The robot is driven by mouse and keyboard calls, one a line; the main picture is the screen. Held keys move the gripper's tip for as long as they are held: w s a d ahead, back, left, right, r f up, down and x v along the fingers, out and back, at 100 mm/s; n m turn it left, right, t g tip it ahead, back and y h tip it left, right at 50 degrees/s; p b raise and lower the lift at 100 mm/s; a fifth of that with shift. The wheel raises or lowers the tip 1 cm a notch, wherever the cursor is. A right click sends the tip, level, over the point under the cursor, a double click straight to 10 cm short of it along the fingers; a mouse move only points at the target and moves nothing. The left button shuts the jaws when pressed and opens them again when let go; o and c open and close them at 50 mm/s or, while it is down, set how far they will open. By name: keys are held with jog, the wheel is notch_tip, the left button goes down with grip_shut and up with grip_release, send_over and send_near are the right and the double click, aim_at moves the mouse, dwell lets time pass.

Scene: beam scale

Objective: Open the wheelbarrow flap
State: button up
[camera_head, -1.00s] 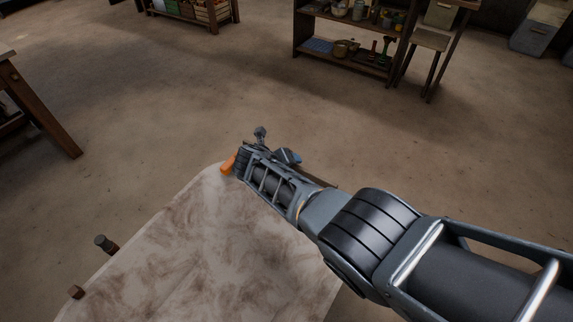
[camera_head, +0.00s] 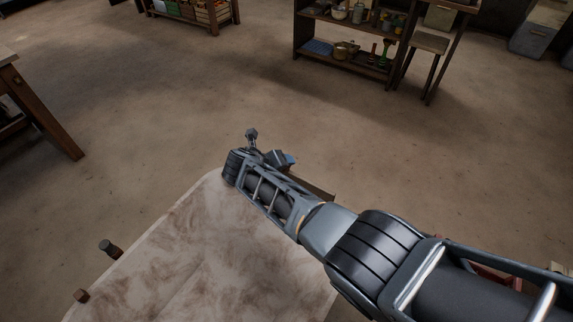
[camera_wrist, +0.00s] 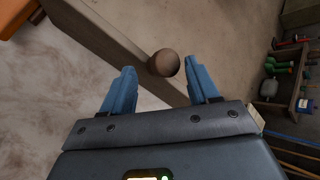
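The wheelbarrow tray (camera_head: 190,250), pale with rusty smudges, fills the lower middle of the head view. My arm crosses its right side and hides part of it. In the wrist view a long brown-grey bar (camera_wrist: 108,35), which looks like the flap's edge, runs diagonally. A round brown knob (camera_wrist: 165,62) is on it. My gripper (camera_wrist: 162,75) is open, with one blue finger on either side of the knob's line. The knob is at or just past the fingertips; I cannot tell whether they touch. In the head view a blue fingertip shows beyond my wrist.
An orange part (camera_wrist: 20,15) is at the wrist view's upper left corner. Two short pegs (camera_head: 110,249) stick out at the tray's left edge. A shelf (camera_head: 345,45) with pots and tools stands at the back. A wooden table (camera_head: 35,105) is at left. The floor between is clear.

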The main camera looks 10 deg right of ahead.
jog(key=s, duration=0.1)
jog(key=s+a+r, duration=0.1)
jog(key=s+p, duration=0.1)
jog(key=shift+a+r, duration=0.3)
jog(key=shift+r, duration=0.05)
jog(key=shift+f, duration=0.1)
jog(key=s+a+f+m+y, duration=0.1)
jog(key=s+f+m+y, duration=0.25)
jog(key=s+f, duration=0.35)
jog(key=s+a+f+m+y, duration=0.15)
jog(key=s+f+m, duration=0.35)
jog(key=s, duration=0.5)
jog(key=s+d+r+m+t+y, duration=0.1)
jog(key=s+d+r+m+y, duration=0.15)
jog(key=s+m, duration=0.9)
jog(key=s+d+r+m+t, duration=0.2)
jog(key=s+d+r+m, duration=0.2)
jog(key=r, duration=0.7)
jog(key=s+d+r+m+t+h, duration=0.1)
jog(key=s+d+r+m+t, duration=0.2)
jog(key=s+d+r+m, duration=0.2)
jog(key=s+d+r+m+t, duration=0.2)
jog(key=s+d+r+m, duration=0.2)
jog(key=s+r+m, duration=0.4)
jog(key=s+r, duration=0.6)
jog(key=r, duration=0.4)
jog(key=shift+d+r+m+t, duration=0.3)
jog(key=shift+d+r+m, duration=0.05)
jog(key=shift+d+m, duration=0.05)
